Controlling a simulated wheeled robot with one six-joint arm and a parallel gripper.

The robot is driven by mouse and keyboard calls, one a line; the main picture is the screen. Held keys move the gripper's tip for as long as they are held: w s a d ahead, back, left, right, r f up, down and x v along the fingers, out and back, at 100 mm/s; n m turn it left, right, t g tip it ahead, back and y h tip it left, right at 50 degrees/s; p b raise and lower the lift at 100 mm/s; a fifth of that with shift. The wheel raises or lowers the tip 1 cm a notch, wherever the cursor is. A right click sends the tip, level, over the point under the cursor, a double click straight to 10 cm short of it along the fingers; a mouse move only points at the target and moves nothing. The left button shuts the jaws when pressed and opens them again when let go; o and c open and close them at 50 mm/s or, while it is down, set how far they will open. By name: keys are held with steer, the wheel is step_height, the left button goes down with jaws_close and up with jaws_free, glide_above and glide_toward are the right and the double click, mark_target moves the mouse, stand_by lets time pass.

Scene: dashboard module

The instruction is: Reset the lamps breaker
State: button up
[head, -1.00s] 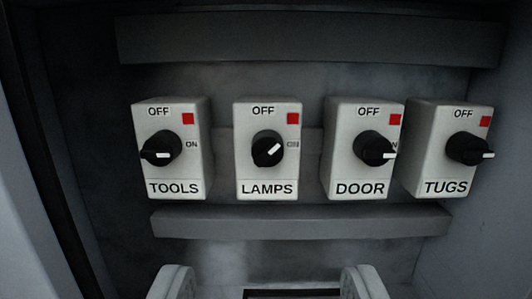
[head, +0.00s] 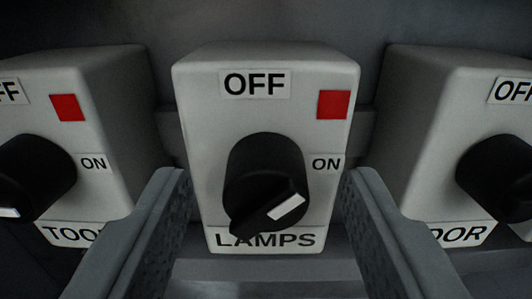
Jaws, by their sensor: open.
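The lamps breaker (head: 200,110) is a pale box in the middle of the head view, labelled OFF at the top, ON at the right and LAMPS at the bottom. Its black knob (head: 262,170) carries a white mark that sits at the lower right of the knob, below the ON label. A red square (head: 333,104) is at the box's upper right. My gripper (head: 262,190) is open, one finger on each side of the lamps box and its knob. Whether the fingers touch the box cannot be told. The knob's lower end partly covers the LAMPS label.
The tools breaker (head: 105,85) is close on the left, its knob partly cut off by the frame. The door breaker (head: 425,110) is close on the right, its label partly hidden by my right finger. Narrow gaps separate the boxes.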

steer(key=shift+w, duration=0.25)
steer(key=c, duration=1)
steer(key=n, duration=0.4)
steer(key=shift+a+n, duration=0.1)
steer(key=shift+n, duration=2.4)
